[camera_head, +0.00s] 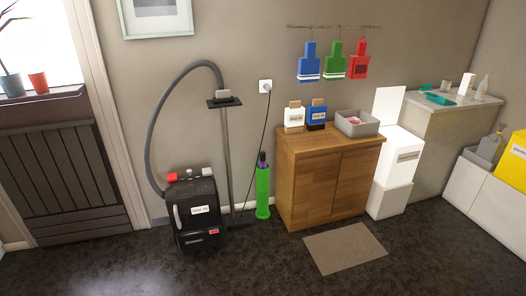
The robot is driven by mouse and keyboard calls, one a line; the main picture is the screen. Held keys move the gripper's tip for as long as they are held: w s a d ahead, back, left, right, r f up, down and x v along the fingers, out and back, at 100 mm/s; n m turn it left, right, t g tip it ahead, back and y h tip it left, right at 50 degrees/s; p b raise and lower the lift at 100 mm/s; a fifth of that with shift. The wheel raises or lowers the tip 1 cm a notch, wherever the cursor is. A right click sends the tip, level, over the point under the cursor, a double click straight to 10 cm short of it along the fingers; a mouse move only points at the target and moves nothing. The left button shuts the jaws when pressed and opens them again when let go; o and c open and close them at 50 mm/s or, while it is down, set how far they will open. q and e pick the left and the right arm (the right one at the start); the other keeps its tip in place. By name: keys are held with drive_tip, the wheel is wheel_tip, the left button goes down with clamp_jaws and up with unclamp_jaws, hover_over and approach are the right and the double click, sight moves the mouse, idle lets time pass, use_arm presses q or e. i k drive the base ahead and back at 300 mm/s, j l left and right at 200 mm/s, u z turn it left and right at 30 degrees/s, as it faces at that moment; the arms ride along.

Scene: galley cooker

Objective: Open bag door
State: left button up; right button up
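A black canister machine (196,213) stands on the dark floor left of the middle. Its front carries a pale upright handle (177,217), a white label (200,210) and a small red tag (213,231). The label's writing is too small to read surely. The front looks closed, with no visible gap. Several small knobs or parts, one red (172,177), sit on its top. A grey hose (152,135) arches up from it to a tall tube (226,150) with a dark plate. Neither of my grippers is in view.
A wooden cabinet (312,187) with boxes and a grey bin (357,123) stands right of the machine. A green cylinder (263,192) stands between them. A mat (345,248) lies before the cabinet. The floor in front of the machine is clear.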

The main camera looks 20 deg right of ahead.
sight(193, 206)
drive_tip(key=i+l+u, duration=0.1)
drive_tip(key=i, duration=0.3)
drive_tip(key=i+l+u, duration=0.15)
drive_tip(key=i, duration=0.2)
drive_tip(key=i+l+u, duration=0.1)
drive_tip(key=i, duration=0.25)
drive_tip(key=l, duration=0.1)
